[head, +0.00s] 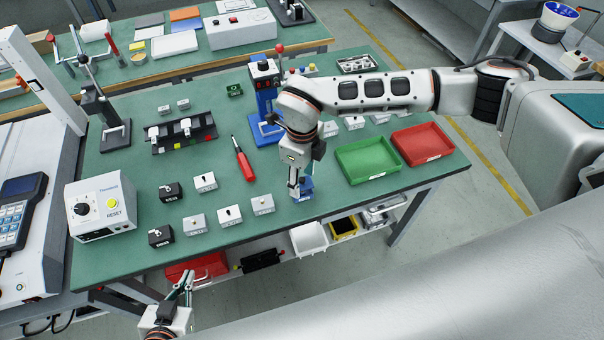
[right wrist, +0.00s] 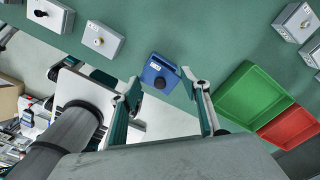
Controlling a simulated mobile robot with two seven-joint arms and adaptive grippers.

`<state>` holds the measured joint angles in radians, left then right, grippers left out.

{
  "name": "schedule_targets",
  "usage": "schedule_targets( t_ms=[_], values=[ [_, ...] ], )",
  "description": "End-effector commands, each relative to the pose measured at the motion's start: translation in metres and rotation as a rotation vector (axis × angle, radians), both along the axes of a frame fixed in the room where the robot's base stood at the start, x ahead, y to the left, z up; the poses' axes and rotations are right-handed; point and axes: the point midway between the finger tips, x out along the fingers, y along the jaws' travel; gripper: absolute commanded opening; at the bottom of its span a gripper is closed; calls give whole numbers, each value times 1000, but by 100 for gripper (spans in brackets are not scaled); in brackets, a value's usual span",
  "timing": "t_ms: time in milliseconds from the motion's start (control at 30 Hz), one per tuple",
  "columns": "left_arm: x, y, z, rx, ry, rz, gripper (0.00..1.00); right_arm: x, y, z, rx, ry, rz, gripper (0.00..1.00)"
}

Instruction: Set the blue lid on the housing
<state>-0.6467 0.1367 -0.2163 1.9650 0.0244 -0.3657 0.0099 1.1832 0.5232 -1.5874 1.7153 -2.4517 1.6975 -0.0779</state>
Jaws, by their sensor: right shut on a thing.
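The blue lid (head: 306,185) is a small blue block at the front of the green table. In the right wrist view the blue lid (right wrist: 161,73) shows a white label and a dark round knob. My right gripper (head: 297,187) points down and is shut on it, one finger on each side; the right wrist view shows the fingertips (right wrist: 160,88) around it. I cannot tell whether it touches the table. Several small grey housings (head: 230,215) stand left of it; I cannot tell which is the task's. My left gripper (head: 183,285) is low, off the table's front edge; its opening is unclear.
A green tray (head: 367,161) and a red tray (head: 423,144) stand right of my right gripper. A red screwdriver (head: 243,160), a black fixture (head: 184,148) and a blue stand (head: 266,130) lie behind and left. A control box (head: 101,207) stands at the left.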

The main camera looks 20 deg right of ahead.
Motion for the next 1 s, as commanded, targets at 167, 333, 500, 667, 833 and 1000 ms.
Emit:
schedule_targets(
  t_ms=[167,333,500,667,833,1000],
  values=[
    [1,-1,-6,-2,-6,-2,0,0,0,-11,0,0,0,35],
    [-1,2,-10,5,2,-1,0,0,0,-12,0,0,0,35],
    [-3,3,-14,8,10,-1,0,0,0,-12,0,0,0,35],
    [-4,3,-15,9,12,0,0,0,0,-11,0,0,6,35],
    [-3,4,-15,9,12,0,0,0,-1,-12,-1,-1,6,35],
    [-3,4,-13,8,9,0,0,0,-1,-12,-1,-1,6,35]
  ],
)
